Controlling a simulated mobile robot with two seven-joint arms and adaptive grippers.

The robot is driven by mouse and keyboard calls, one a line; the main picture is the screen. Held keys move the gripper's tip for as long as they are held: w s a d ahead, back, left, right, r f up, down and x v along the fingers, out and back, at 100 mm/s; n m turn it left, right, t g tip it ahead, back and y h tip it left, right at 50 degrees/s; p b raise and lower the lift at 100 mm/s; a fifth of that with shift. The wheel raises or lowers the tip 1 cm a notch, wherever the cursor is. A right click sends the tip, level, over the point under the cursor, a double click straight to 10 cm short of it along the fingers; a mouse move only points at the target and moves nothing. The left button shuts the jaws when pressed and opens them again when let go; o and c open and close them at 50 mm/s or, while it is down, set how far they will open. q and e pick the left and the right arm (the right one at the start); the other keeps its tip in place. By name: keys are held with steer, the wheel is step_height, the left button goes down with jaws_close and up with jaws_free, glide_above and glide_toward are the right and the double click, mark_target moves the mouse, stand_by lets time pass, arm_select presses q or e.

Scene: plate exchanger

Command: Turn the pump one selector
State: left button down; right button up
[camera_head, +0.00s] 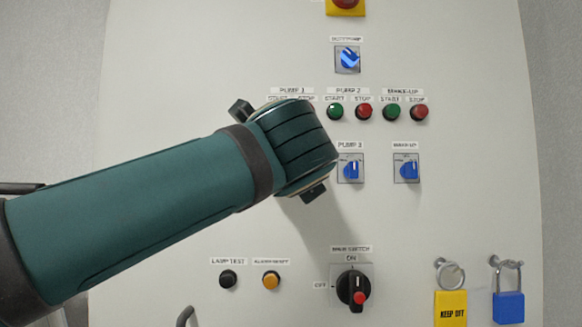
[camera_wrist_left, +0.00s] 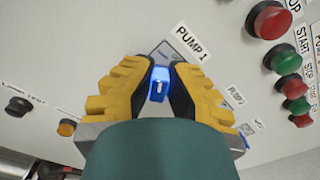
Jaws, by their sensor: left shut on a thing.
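The pump one selector is a blue knob (camera_wrist_left: 160,74) on a light square plate under the "PUMP 1" label (camera_wrist_left: 193,42). It shows in the left wrist view; in the head view my left arm hides it. My left gripper (camera_wrist_left: 159,86) has yellow and black fingers on either side of the knob and is shut on it. In the head view my left arm comes in from the left, with its wrist in front of the PUMP 1 area. My right gripper is in neither view.
The panel (camera_head: 200,60) carries PUMP 2 start (camera_head: 335,111) and stop (camera_head: 364,112) buttons, further blue selectors (camera_head: 351,170) (camera_head: 409,170) to the right, and a black main switch (camera_head: 352,288) below. A yellow tag (camera_head: 451,309) and blue padlock (camera_head: 508,307) hang at lower right.

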arm_select(q)
steer(key=shift+a+r+n, duration=0.1)
steer(key=shift+a+n, duration=0.05)
steer(key=shift+n, duration=0.75)
steer(key=c, duration=1)
jaws_free()
steer(key=shift+o, duration=0.2)
steer(key=shift+w, duration=0.2)
steer(key=s, duration=1.2)
